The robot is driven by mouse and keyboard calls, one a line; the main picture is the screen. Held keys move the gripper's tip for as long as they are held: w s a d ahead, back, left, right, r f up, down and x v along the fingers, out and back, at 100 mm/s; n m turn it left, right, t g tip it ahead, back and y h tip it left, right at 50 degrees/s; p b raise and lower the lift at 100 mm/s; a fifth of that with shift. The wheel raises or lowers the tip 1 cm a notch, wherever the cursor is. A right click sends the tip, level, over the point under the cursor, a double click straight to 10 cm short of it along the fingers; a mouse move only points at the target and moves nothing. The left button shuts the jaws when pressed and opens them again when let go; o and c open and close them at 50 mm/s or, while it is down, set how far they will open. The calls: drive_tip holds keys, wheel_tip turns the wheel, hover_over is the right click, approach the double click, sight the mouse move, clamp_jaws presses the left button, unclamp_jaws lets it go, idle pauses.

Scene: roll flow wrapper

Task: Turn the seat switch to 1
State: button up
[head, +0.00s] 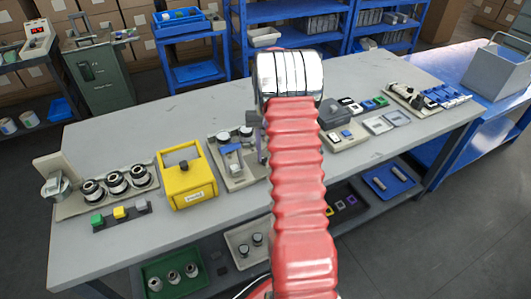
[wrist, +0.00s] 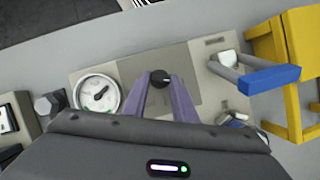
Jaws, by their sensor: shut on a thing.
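A black rotary knob (wrist: 160,77), which looks like the seat switch, stands on a grey plate on a beige panel (wrist: 196,60) in the wrist view. My gripper (wrist: 161,87) has its two purple fingers on either side of the knob, tips at its edges, shut on it. The knob has a small pale mark; its setting and any number 1 are too small to read. In the head view the knob is hidden behind my red arm; the panel (head: 224,173) shows partly to the left of it.
On the panel, a round white gauge (wrist: 97,95) lies left of the fingers and a blue-handled lever (wrist: 268,78) right. A yellow box (head: 188,180) stands beside the panel. Other small fixtures, including several round ones (head: 117,182), line the grey bench (head: 180,115). The bench's back is mostly clear.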

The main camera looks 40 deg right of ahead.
drive_tip(key=shift+w+r+n, duration=0.1)
drive_tip(key=shift+w+n, duration=0.15)
drive_tip(key=shift+n, duration=0.25)
drive_tip(key=o, duration=0.8)
drive_tip(key=shift+c, duration=0.2)
drive_tip(key=shift+o, duration=1.4)
drive_tip(key=shift+s, duration=0.15)
drive_tip(key=v, duration=1.3)
drive_tip(key=shift+w+a+r, duration=0.15)
drive_tip(key=shift+w+r, duration=0.05)
drive_tip(key=shift+r, duration=0.1)
